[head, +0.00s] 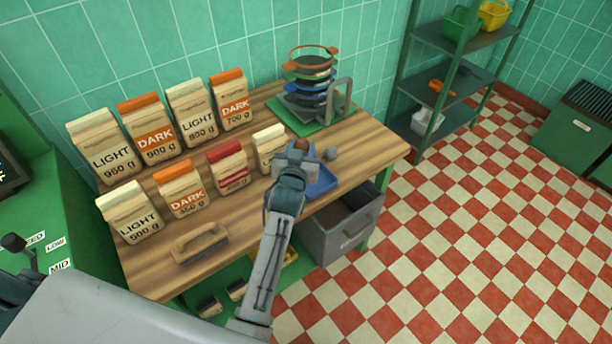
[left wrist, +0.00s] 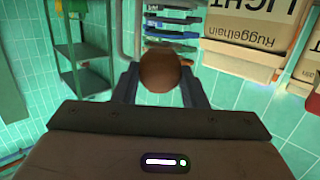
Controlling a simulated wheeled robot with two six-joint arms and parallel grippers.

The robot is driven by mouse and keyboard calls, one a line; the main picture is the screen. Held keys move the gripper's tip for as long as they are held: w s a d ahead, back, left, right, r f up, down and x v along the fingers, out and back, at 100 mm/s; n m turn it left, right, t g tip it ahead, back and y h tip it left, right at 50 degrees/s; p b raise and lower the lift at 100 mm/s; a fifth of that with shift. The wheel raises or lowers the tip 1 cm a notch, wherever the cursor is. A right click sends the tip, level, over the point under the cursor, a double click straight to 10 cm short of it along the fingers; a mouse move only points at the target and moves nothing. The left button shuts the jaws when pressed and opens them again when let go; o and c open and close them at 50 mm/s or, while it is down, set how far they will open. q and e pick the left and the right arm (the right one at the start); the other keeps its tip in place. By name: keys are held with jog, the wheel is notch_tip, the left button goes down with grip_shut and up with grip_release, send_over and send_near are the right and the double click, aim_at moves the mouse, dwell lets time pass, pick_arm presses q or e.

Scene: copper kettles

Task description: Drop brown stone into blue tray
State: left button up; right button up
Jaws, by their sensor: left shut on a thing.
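My left gripper (head: 299,153) is shut on the brown stone (head: 301,145), over the right part of the wooden table. In the left wrist view the round brown stone (left wrist: 160,72) sits between the two fingers. The blue tray (head: 323,183) lies on the table just to the right of and below the gripper in the head view, partly hidden by my arm. I cannot tell how high the stone is above the table. My right gripper is not in view.
Several flour bags stand left, the nearest a small pale one (head: 268,149). A stack of pans (head: 312,85) with a metal frame (head: 340,100) stands behind. A wooden float (head: 200,243) lies at the front left.

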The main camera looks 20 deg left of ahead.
pick_arm(q)
jog(key=f+b, duration=0.1)
jog(key=f, duration=0.1)
jog(key=f+b, duration=0.1)
jog(key=f, duration=0.1)
jog(key=shift+w+f+b, duration=0.1)
jog(key=shift+w+b, duration=0.2)
jog(key=shift+b, duration=0.05)
jog(key=shift+f+b, duration=0.25)
jog(key=shift+b, duration=0.05)
jog(key=shift+s, duration=0.1)
jog(key=shift+r, duration=0.1)
jog(key=o, duration=1.1)
